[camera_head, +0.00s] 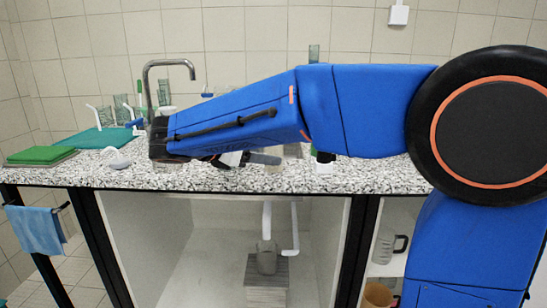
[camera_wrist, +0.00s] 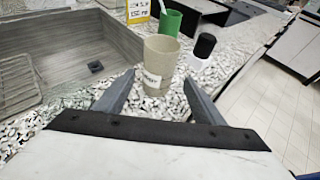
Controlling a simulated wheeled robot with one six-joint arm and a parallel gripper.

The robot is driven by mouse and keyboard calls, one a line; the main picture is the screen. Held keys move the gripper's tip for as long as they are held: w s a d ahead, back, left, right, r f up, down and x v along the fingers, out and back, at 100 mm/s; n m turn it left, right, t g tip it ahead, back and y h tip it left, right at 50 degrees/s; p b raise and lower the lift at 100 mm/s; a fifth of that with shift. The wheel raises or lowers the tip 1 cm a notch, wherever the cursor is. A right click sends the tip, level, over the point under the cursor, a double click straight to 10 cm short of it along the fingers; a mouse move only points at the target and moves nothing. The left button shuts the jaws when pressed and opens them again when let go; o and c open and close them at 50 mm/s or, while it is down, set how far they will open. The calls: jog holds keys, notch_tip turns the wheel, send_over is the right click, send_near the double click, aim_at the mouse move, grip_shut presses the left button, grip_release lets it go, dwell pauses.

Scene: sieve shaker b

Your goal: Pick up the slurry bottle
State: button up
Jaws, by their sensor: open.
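A white bottle with a black cap (camera_wrist: 202,52) stands on the speckled counter, right of and beyond a beige tapered container (camera_wrist: 160,62) with a white label. The label is too blurred to read, so I cannot tell for sure which is the slurry bottle. My gripper (camera_wrist: 159,76) is open and empty, with its fingers either side of the beige container's near side in the wrist view. I cannot tell whether they touch it. In the head view my arm hides most of this area; the black-capped bottle (camera_head: 325,163) shows just below the arm.
A green cup (camera_wrist: 170,22) and a yellow-and-white sign (camera_wrist: 138,10) stand behind the beige container. A grey sink (camera_wrist: 70,55) lies left. The counter (camera_head: 270,180) ends in a front edge over open shelves. Green mats (camera_head: 40,155) lie far left.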

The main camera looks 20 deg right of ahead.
jog(key=shift+x, duration=2.9)
jog(key=shift+w+a, duration=0.1)
jog(key=shift+w, duration=0.1)
jog(key=c, duration=1.2)
